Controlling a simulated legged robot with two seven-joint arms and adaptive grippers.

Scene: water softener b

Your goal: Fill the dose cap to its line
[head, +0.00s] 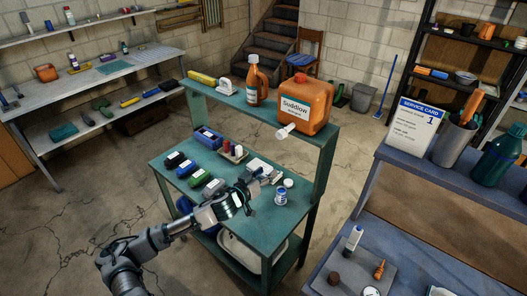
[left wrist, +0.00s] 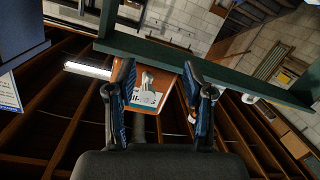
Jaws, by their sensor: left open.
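A large orange jug (head: 305,104) with a red cap and a white label stands on the upper shelf of the teal bench. A white spout or cap-like piece (head: 285,131) sticks out at its lower left. A small round white piece (head: 288,183) and a small white-and-blue container (head: 281,198) stand on the lower worktop; I cannot tell which piece is the dose cap, and no fill line shows. My left gripper (head: 264,176) is open above the worktop, left of these small pieces. In the left wrist view, its open fingers (left wrist: 158,82) frame the jug (left wrist: 160,98) beyond, with nothing between them.
The teal bench's upper shelf (head: 245,106) also holds a smaller orange bottle (head: 256,80). Several dark, blue and green blocks and a small tray (head: 233,153) lie left of my gripper. A blue-grey table at right bears a service card (head: 414,128) and a green bottle (head: 497,158).

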